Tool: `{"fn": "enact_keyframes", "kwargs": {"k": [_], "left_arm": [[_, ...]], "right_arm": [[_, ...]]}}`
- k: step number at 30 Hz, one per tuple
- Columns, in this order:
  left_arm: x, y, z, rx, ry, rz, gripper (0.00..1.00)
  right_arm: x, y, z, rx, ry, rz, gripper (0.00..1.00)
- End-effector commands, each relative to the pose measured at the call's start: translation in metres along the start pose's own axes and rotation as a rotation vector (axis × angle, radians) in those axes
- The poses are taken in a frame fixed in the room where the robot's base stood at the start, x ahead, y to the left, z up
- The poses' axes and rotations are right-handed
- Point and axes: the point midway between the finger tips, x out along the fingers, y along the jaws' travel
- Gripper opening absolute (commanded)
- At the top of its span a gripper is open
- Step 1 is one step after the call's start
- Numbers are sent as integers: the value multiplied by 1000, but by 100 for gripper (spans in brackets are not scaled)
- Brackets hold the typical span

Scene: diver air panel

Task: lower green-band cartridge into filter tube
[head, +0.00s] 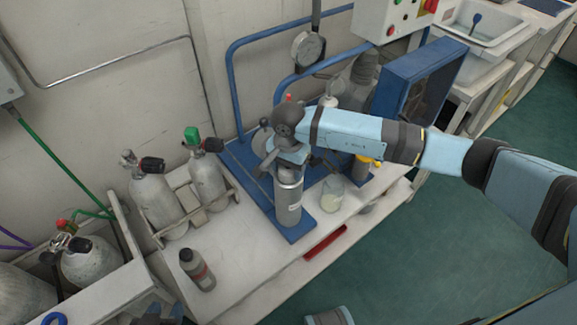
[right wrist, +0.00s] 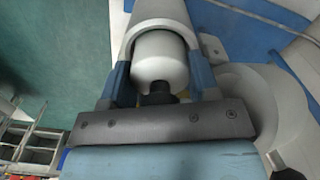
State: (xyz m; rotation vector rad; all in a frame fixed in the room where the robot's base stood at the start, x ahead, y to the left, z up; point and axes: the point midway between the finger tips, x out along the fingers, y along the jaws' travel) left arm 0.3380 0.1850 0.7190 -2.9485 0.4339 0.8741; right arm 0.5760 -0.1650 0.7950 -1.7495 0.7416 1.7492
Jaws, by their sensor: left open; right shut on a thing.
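The filter tube (head: 288,200) is a silvery upright cylinder on the blue base plate of the panel. My right gripper (head: 291,160) is right at its top. In the right wrist view, the right gripper (right wrist: 158,84) is shut on the white cartridge (right wrist: 160,62), with a blue finger on each side and a dark knob at its near end. The grey tube wall (right wrist: 158,12) curves around the cartridge's far part; how deep it sits I cannot tell. No green band shows.
A glass beaker (head: 332,195) stands just right of the tube. Grey cylinders (head: 208,180) sit in a rack to the left. A gauge (head: 307,48) and blue pipe frame are behind. The bench front is largely clear.

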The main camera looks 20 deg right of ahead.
Motion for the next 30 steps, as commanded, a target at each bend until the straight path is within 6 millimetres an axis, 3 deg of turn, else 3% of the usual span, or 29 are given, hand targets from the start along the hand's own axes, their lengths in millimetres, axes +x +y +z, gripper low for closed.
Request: {"fn": "enact_keyframes", "kwargs": {"k": [19, 20, 21, 23, 24, 30], "left_arm": [[4, 2, 4, 2, 13, 2, 43], [4, 2, 3, 2, 13, 2, 43], [4, 2, 3, 1, 13, 2, 43], [4, 2, 3, 1, 13, 2, 43], [4, 2, 3, 1, 13, 2, 43], [4, 2, 4, 0, 13, 2, 43]], "right_arm": [[16, 0, 0, 0, 0, 1, 5], [16, 0, 0, 0, 0, 1, 60], [16, 0, 0, 0, 0, 2, 70], [16, 1, 0, 0, -1, 3, 83], [16, 1, 1, 0, -1, 4, 86], [18, 2, 1, -1, -2, 6, 86]]}}
